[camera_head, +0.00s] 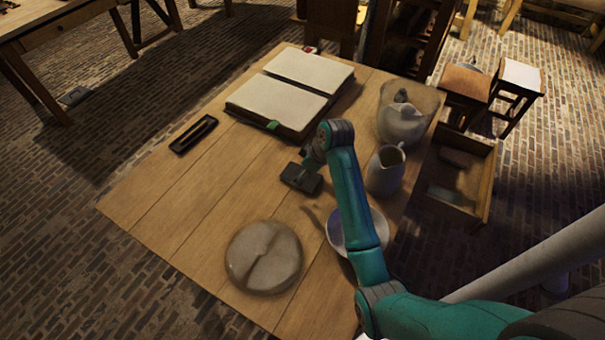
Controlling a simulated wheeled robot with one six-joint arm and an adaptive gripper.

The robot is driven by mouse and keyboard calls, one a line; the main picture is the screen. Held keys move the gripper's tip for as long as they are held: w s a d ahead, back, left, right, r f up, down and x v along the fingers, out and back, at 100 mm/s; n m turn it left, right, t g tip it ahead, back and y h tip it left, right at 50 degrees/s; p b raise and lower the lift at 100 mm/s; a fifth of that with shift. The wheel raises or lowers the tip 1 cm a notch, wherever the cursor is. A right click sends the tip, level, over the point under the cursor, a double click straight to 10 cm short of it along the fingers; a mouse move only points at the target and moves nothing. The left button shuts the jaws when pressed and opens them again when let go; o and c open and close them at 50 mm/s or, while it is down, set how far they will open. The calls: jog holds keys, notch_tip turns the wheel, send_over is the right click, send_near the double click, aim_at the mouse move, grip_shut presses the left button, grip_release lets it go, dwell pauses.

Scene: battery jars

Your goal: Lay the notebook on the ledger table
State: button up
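A large open book (290,92) with blank pale pages and a green tab lies at the back of the wooden table (165,205). Whether it is the ledger or the notebook, I cannot tell. My gripper (308,168) is low over the middle of the table, at a small dark block (292,180). My teal arm partly hides the fingers, so I cannot tell whether they are open or touch the block. A flat grey-green thing (446,195) lies in the open drawer (474,203) at the right; it could be a notebook.
A black pen tray (193,136) lies at the left. A round stone-like disc (264,257) is in front. A white bowl (338,238), a pitcher (384,174) and a glass vessel (412,108) stand along the right.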

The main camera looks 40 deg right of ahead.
jog(key=v, duration=1)
jog(key=shift+r, duration=0.1)
